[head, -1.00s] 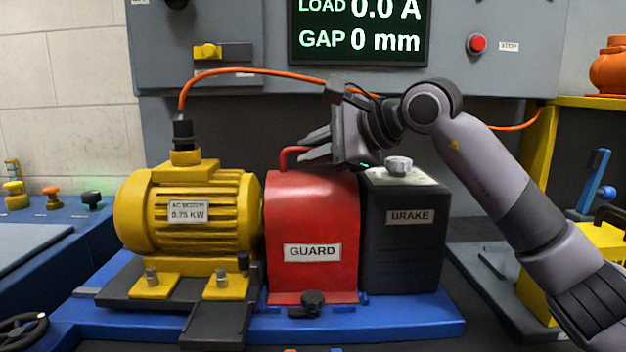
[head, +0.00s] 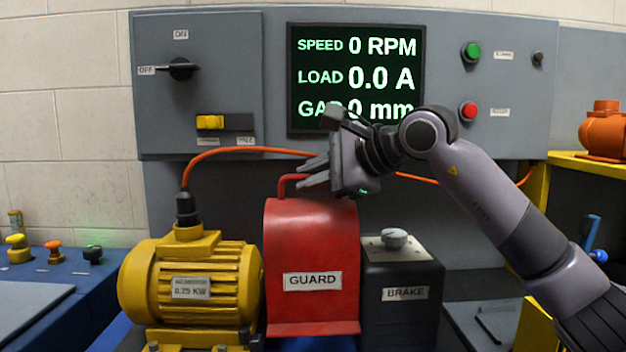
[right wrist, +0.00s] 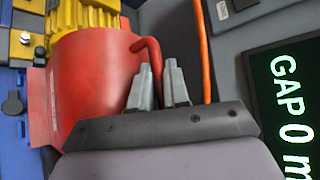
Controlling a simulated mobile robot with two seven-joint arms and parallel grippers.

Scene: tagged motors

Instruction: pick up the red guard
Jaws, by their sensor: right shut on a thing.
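The red guard (head: 312,235), with a GUARD label and a red bar handle on top, hangs upright between the yellow motor (head: 190,275) and the dark brake box (head: 402,300). Its top is well above the brake's top, and blue shows under its bottom edge. My right gripper (head: 312,174) is shut on the guard's handle from the right. In the right wrist view the fingertips (right wrist: 158,68) are at the red handle and the guard body (right wrist: 95,80) lies beside them. My left gripper is not in view.
An orange cable (head: 245,151) arches from the motor behind my right gripper. A grey control panel (head: 200,110) with a display (head: 355,75) stands behind. A blue bench (head: 45,300) is at left and an orange machine (head: 603,130) at right.

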